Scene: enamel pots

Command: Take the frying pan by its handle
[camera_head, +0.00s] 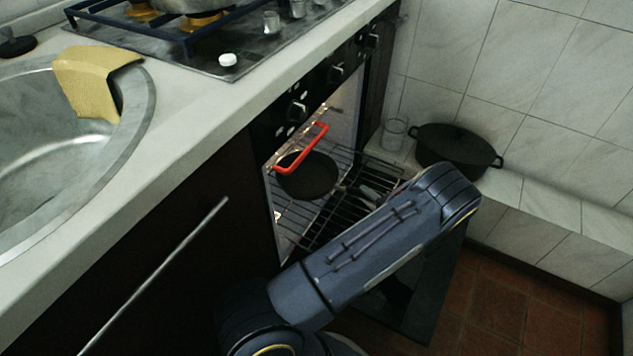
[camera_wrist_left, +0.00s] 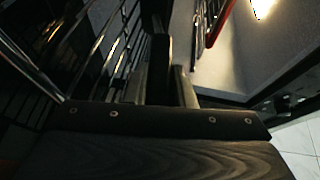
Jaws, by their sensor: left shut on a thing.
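The dark round frying pan (camera_head: 307,176) sits on the wire rack inside the open oven. Its handle (camera_head: 344,187) points right, toward my left gripper (camera_head: 364,191). My left gripper is at the handle's outer end and shut on it, with my forearm reaching in from below right. In the left wrist view the two fingers (camera_wrist_left: 170,75) are close together around a dark bar, which I take as the handle. The pan's body is hard to make out there. My right gripper is in neither view.
A bent red bar (camera_head: 303,148) crosses just above the pan. The wire rack (camera_head: 320,222) is around it, and the oven door hangs open. A black pot (camera_head: 455,150) and a glass (camera_head: 394,134) stand on the ledge at right. The counter edge is above left.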

